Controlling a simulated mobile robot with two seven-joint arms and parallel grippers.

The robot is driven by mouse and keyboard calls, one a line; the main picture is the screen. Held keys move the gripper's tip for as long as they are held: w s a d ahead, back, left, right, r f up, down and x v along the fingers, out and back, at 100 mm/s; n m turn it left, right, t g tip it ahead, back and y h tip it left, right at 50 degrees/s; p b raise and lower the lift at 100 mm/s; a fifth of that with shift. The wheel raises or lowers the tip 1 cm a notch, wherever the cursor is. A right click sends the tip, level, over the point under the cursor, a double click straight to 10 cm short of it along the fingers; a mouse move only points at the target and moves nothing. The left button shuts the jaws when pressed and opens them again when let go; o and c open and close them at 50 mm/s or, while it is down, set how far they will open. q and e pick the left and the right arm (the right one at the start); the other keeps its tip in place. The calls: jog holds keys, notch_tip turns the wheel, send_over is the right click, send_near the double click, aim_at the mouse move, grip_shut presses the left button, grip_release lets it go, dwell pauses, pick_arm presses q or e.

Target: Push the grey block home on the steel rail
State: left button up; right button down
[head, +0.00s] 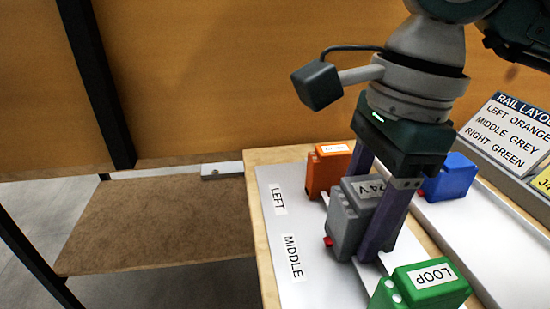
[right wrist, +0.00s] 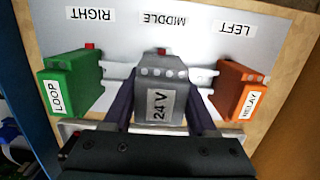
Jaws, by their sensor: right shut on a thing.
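The grey block (head: 348,222), labelled 24 V, is between the fingers of my right gripper (head: 375,225), which is shut on it. The block also shows in the right wrist view (right wrist: 162,85), held at the middle position. The steel rail (right wrist: 120,73) runs behind or under it; the head view hides most of the rail, and I cannot tell whether the block is fully seated. The orange block (head: 327,172) stands at the left position and the green block (head: 422,286) at the right. My left gripper is not in view.
A blue block (head: 452,178) stands on a white strip (head: 500,225) to the right. A sign (head: 510,130) reads left orange, middle grey, right green. Labels LEFT (head: 278,199) and MIDDLE (head: 292,256) mark the white panel. A brown shelf (head: 150,225) to the left is empty.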

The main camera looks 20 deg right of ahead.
jog(key=c, duration=0.6)
grip_release()
jog(key=shift+f, duration=0.15)
jog(key=o, duration=0.5)
jog(key=shift+w, duration=0.15)
jog(key=shift+c, duration=0.2)
jog(key=shift+c, duration=0.8)
jog(key=shift+o, duration=1.4)
